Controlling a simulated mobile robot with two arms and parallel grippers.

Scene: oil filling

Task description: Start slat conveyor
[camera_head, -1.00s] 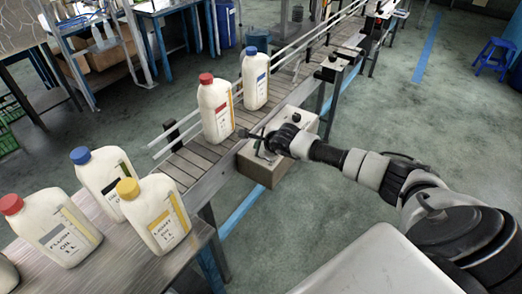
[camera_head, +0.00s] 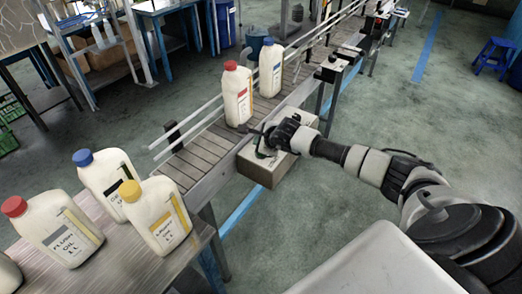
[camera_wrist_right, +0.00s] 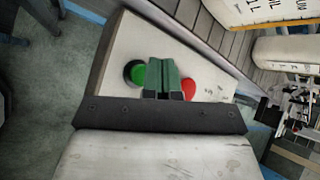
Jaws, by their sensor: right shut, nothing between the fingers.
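The slat conveyor (camera_head: 205,158) runs away from the front table, with a red-capped bottle (camera_head: 238,97) and a blue-capped bottle (camera_head: 271,68) standing upright on it. A pale control box (camera_head: 262,168) is fixed at its right side. In the right wrist view the box face (camera_wrist_right: 118,60) carries a green button (camera_wrist_right: 135,72) and a red button (camera_wrist_right: 188,88). My right gripper (camera_head: 262,138) is at the box, shut and empty. In the wrist view its fingertips (camera_wrist_right: 162,80) lie between the two buttons; contact cannot be told. My left gripper is out of view.
The front table (camera_head: 125,262) holds several oil bottles, with red, blue and yellow caps. A blue stool (camera_head: 493,58) stands far right.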

